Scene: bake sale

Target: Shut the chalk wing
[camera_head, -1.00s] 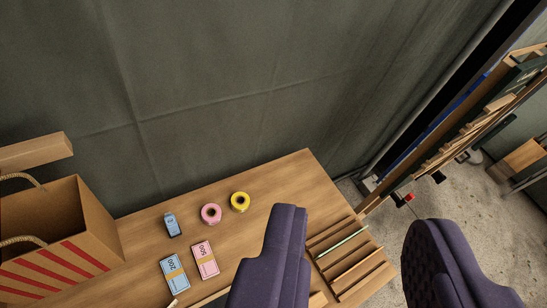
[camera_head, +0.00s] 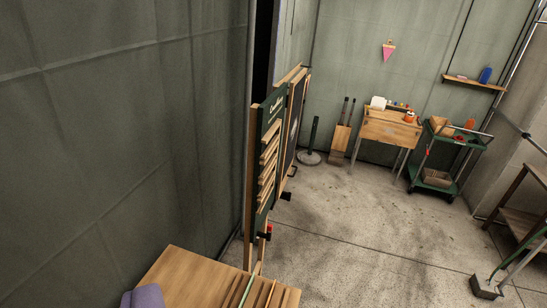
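A wooden-framed stand (camera_head: 250,180) rises beyond the table, against the grey-green wall, seen steeply from the side. Its nearer dark green panel (camera_head: 270,112) has white lettering and several wooden ledges. A dark, wood-framed panel (camera_head: 296,105) behind it looks like the chalk wing; its angle to the stand is hard to tell.
The wooden table (camera_head: 190,275) with a slatted tray (camera_head: 262,292) fills the near bottom. Concrete floor (camera_head: 350,230) is open right of the stand. Farther back are a wooden desk (camera_head: 390,130), a green cart (camera_head: 440,180) and a post on a round base (camera_head: 312,145).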

